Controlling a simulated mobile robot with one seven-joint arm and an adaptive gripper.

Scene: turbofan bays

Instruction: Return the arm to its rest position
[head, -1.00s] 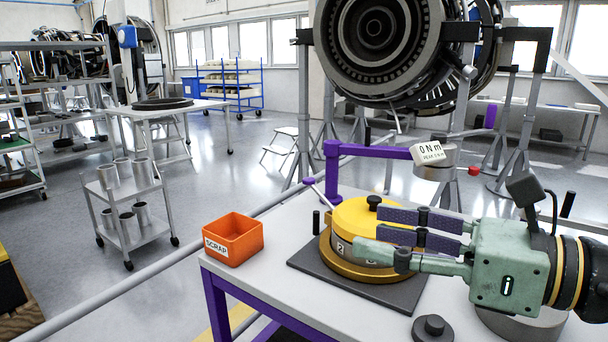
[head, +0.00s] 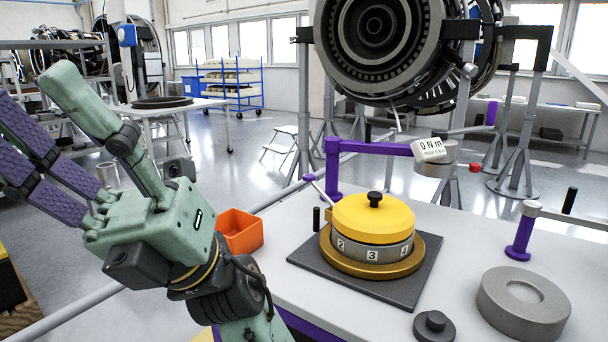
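My gripper (head: 55,130) is raised at the left of the head view, close to the camera and clear of the table. Its green finger and purple-padded fingers are spread apart with nothing between them. My green arm rises from the bottom edge. The yellow-lidded round fixture (head: 372,222) with numbered faces 2, 3 and 4 sits on a dark square plate (head: 420,275) on the table, and nothing touches its black knob.
The orange bin (head: 240,232) stands at the table's left edge, partly behind my wrist. A purple arm with a "0 N m" display (head: 432,150) reaches over the table's back. A grey disc (head: 523,303) and a dark knobbed weight (head: 434,327) lie at the front right.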

